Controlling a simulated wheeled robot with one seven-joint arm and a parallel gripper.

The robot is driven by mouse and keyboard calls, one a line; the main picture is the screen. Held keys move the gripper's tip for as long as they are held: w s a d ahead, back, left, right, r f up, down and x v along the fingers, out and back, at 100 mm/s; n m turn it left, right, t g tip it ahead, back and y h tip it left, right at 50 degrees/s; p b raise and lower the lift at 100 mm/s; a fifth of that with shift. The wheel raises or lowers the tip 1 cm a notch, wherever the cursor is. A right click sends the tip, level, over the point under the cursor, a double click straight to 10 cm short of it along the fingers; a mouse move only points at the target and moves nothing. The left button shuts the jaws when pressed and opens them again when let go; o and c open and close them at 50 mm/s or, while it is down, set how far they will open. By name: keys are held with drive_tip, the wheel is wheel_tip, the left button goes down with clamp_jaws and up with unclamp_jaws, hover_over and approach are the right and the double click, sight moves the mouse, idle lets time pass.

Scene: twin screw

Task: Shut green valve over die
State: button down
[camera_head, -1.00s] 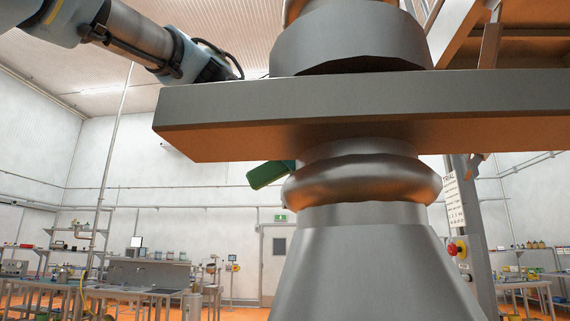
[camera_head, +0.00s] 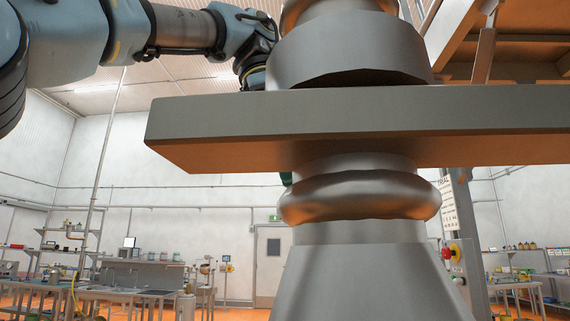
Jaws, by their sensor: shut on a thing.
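The green valve handle (camera_head: 287,178) shows only as a small dark green sliver, just under the plate and left of the steel neck. The rest of it is hidden behind the neck and plate. My arm reaches in from the upper left, and its wrist (camera_head: 256,50) goes down behind the plate beside the upper steel collar. My gripper's fingers are hidden behind the plate, so their contact with the handle does not show. The steel die below the neck is a wide cone (camera_head: 370,270).
A thick steel plate (camera_head: 340,118) crosses the view and blocks sight of the wrist's lower end. The upper collar (camera_head: 350,45) stands on it. A red emergency button (camera_head: 447,253) is at right. Benches (camera_head: 120,295) and a door (camera_head: 270,265) are far behind.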

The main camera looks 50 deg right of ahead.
drive_tip(key=shift+r, duration=0.1)
drive_tip(key=c, duration=0.8)
unclamp_jaws()
